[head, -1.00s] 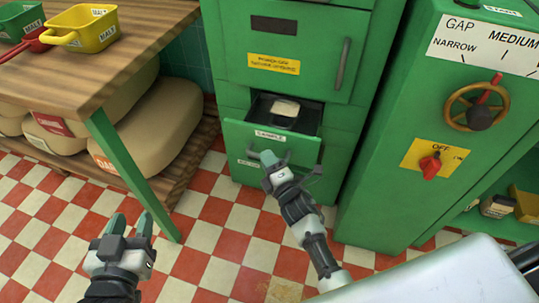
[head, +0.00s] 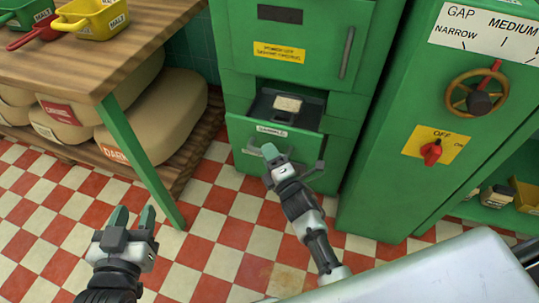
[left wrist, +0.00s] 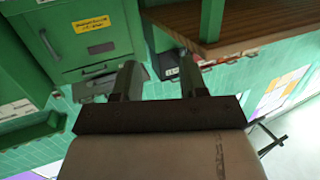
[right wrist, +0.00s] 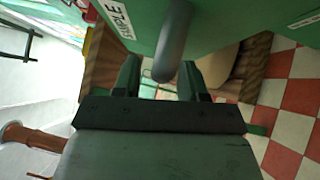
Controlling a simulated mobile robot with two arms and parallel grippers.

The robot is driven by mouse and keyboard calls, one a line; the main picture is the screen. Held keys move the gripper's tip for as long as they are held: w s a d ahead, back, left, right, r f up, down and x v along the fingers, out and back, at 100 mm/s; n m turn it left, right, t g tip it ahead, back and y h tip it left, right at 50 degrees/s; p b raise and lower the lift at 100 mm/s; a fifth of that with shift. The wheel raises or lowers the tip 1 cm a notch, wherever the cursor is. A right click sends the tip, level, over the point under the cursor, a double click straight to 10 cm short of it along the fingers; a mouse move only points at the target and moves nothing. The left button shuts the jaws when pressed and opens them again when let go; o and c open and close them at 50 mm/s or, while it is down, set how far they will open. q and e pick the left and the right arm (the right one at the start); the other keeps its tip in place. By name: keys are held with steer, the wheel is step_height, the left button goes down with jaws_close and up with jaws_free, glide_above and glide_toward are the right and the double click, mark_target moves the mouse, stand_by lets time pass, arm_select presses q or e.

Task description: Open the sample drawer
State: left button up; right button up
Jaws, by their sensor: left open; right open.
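The sample drawer (head: 248,138) is a green drawer low in the green cabinet, labelled SAMPLE. It stands partly pulled out, showing a dark interior with a pale-topped item (head: 288,103) inside. My right gripper (head: 292,162) is open at the drawer's front, partly covering it. In the right wrist view, the grey curved drawer handle (right wrist: 174,45) reaches down between the open fingers (right wrist: 158,78); I cannot tell whether they touch it. Most of the handle is hidden in the head view. My left gripper (head: 132,217) is open and empty over the floor; its fingers also show in the left wrist view (left wrist: 160,82).
A wooden table (head: 100,62) with a yellow scoop (head: 95,22) and sacks (head: 160,110) beneath stands left. A green machine (head: 385,165) with a wheel (head: 478,98) and red switch (head: 432,153) stands right of the cabinet (head: 300,72). Checkered floor (head: 205,225) is clear between the table and drawer.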

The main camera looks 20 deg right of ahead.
arm_select(q)
steer(key=s+f+g, duration=0.1)
steer(key=a+f+g+y+p, duration=0.1)
steer(key=f, duration=0.1)
steer(key=s+f+g, duration=0.1)
steer(key=g, duration=0.1)
steer(key=shift+s+a+f+p, duration=0.3)
arm_select(e)
steer(key=v, duration=1)
steer(key=shift+s, duration=0.4)
steer(key=shift+d+f, duration=0.1)
steer(key=shift+d, duration=0.05)
